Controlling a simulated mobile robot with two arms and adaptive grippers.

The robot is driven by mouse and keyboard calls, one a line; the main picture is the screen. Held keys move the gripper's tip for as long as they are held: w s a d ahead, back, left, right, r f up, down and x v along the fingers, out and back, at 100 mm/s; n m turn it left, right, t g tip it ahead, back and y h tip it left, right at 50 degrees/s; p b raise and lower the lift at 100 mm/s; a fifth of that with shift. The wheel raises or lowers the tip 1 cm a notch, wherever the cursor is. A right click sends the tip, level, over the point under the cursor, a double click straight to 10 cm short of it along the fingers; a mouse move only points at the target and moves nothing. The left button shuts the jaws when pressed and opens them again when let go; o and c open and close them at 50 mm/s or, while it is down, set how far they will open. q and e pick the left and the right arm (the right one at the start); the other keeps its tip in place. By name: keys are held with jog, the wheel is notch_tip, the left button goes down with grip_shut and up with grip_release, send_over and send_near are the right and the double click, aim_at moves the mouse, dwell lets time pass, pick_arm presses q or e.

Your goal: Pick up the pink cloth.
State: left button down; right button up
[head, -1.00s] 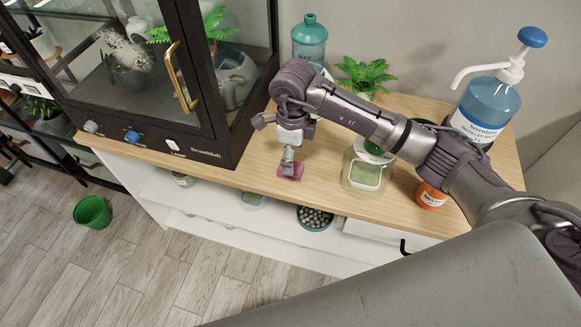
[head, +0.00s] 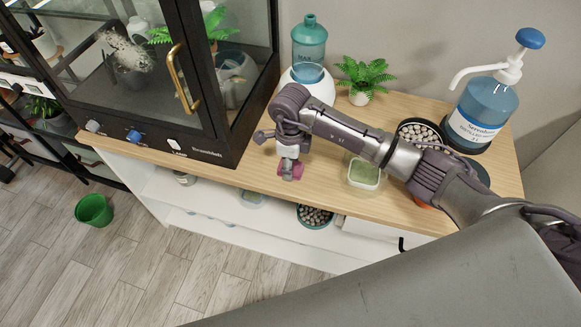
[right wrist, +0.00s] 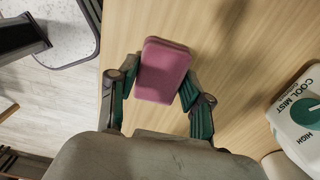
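The pink cloth (head: 292,169) is a small folded rectangular pad, above the wooden top near its front edge. It shows whole in the right wrist view (right wrist: 162,70). My right gripper (head: 288,160) points down over the wooden top. In the right wrist view its two green-padded fingers (right wrist: 160,85) press against the left and right edges of the cloth, so it is shut on the cloth. The gap between cloth and wood is hard to judge. My left gripper is not in view.
A black glass cabinet (head: 190,140) stands left of the gripper. A white humidifier (head: 309,82) with a teal tank and a small fern (head: 362,75) stand behind. A pale green container (head: 364,174), a dark bowl of pebbles (head: 420,131) and a blue pump bottle (head: 482,110) are right.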

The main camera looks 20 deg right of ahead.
jog(key=shift+c, duration=1.3)
jog(key=shift+r, duration=0.1)
jog(key=shift+r, duration=0.25)
notch_tip(320, 180, up, 4)
jog(key=shift+a+f+b, duration=0.1)
jog(key=shift+f+b, duration=0.1)
jog(key=shift+b, duration=0.35)
jog(key=s+a+r+b, duration=0.1)
jog(key=s+a+r, duration=0.5)
jog(key=s, duration=0.4)
jog(key=shift+r, duration=0.35)
